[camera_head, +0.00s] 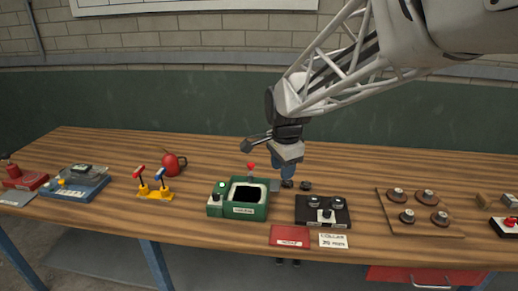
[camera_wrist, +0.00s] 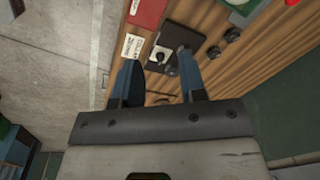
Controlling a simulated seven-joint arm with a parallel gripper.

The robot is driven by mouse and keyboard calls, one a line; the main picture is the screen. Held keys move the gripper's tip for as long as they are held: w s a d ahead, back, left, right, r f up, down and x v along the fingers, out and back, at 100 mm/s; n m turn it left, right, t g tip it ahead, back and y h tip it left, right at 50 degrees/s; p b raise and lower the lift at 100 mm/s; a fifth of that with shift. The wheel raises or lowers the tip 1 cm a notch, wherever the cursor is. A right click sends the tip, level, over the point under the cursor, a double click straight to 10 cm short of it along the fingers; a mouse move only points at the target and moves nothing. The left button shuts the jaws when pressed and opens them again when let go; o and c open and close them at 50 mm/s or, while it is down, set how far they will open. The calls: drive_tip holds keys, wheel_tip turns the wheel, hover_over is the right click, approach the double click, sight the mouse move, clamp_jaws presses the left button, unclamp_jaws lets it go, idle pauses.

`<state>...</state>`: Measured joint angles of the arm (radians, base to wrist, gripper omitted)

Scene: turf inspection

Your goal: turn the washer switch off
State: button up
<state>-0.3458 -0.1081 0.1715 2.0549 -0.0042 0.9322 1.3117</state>
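I cannot read a washer label on any switch. A black panel (camera_head: 322,212) with several knobs lies at the table's front, and its light-faced knob (camera_head: 327,213) is at the front middle. A green box (camera_head: 240,208) with a dark opening and small knobs stands left of it. My gripper (camera_head: 288,181) points down behind and between the two. In the wrist view its two blue fingers (camera_wrist: 158,62) are apart with nothing held. The panel (camera_wrist: 181,35) and its light-faced knob (camera_wrist: 160,53) show beyond the fingertips; contact cannot be told. One finger hides part of the panel.
A red plate (camera_head: 290,236) and a white card (camera_head: 333,240) lie in front of the panel. A wooden board (camera_head: 392,218) with several round knobs is at right. Yellow-based levers (camera_head: 155,192) and a red can (camera_head: 173,163) are at left. The table's back is mostly clear.

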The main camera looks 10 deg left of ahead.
drive_tip(key=w+a+f+m, duration=0.2)
drive_tip(key=w+a, duration=0.1)
drive_tip(key=a, duration=0.3)
drive_tip(key=w+a+f+m, duration=0.1)
drive_tip(key=w+a+f, duration=0.2)
drive_tip(key=a, duration=0.2)
drive_tip(key=m+g, duration=0.1)
drive_tip(key=m, duration=0.3)
hover_over(216, 194)
wheel_tip(216, 194, down, 6)
drive_tip(key=shift+w+a+f, duration=0.1)
drive_tip(key=shift+f, duration=0.15)
drive_tip(key=shift+f, duration=0.1)
drive_tip(key=shift+f, duration=3.8)
clamp_jaws()
